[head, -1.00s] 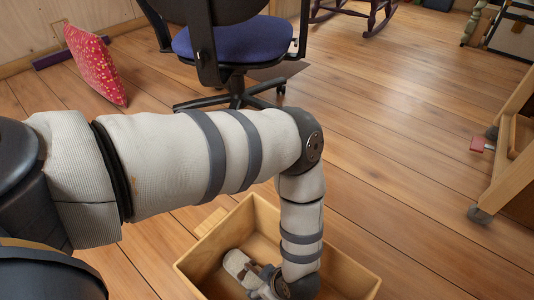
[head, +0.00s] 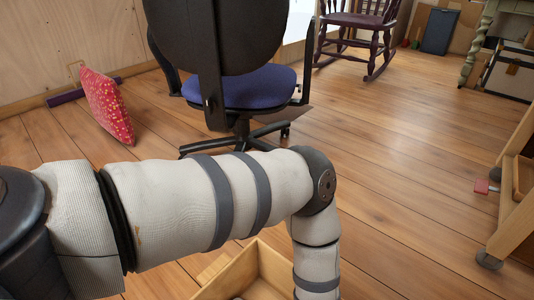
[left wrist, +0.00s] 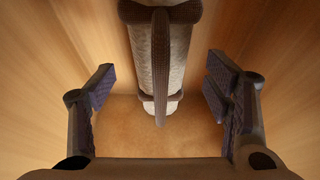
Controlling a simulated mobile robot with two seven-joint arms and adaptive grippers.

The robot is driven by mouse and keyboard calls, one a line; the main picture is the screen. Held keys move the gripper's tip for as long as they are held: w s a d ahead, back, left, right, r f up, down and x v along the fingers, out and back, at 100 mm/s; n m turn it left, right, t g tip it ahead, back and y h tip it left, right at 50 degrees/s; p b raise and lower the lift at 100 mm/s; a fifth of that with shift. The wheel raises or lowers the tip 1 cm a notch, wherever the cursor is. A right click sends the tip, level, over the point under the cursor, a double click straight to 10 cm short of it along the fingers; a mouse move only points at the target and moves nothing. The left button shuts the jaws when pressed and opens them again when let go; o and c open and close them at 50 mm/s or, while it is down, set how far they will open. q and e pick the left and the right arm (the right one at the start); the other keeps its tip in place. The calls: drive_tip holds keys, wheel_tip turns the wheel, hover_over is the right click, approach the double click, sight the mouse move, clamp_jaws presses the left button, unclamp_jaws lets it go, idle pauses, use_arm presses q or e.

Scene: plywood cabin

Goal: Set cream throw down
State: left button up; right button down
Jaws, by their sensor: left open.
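The cream throw (left wrist: 144,62) is a rolled bundle with brown ends and a brown strap along it. In the left wrist view it lies inside a wooden crate, its far end near the crate's bottom. My left gripper (left wrist: 162,88) is open, with one finger on each side of the roll and a visible gap to both. In the head view my left arm reaches down into the wooden crate (head: 269,262) at the bottom edge, and the gripper and throw are out of sight there. My right gripper is not in view.
An office chair (head: 239,88) stands behind the crate. A red patterned cushion (head: 108,107) leans at the left. A wooden cart on casters (head: 515,215) stands at the right. The floor (head: 400,150) between chair and cart is clear.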

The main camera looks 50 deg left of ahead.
use_arm(q)
drive_tip(key=p+v, duration=0.2)
drive_tip(key=v, duration=0.5)
drive_tip(key=shift+d+r, duration=0.15)
drive_tip(key=shift+r, duration=0.1)
drive_tip(key=shift+r, duration=0.1)
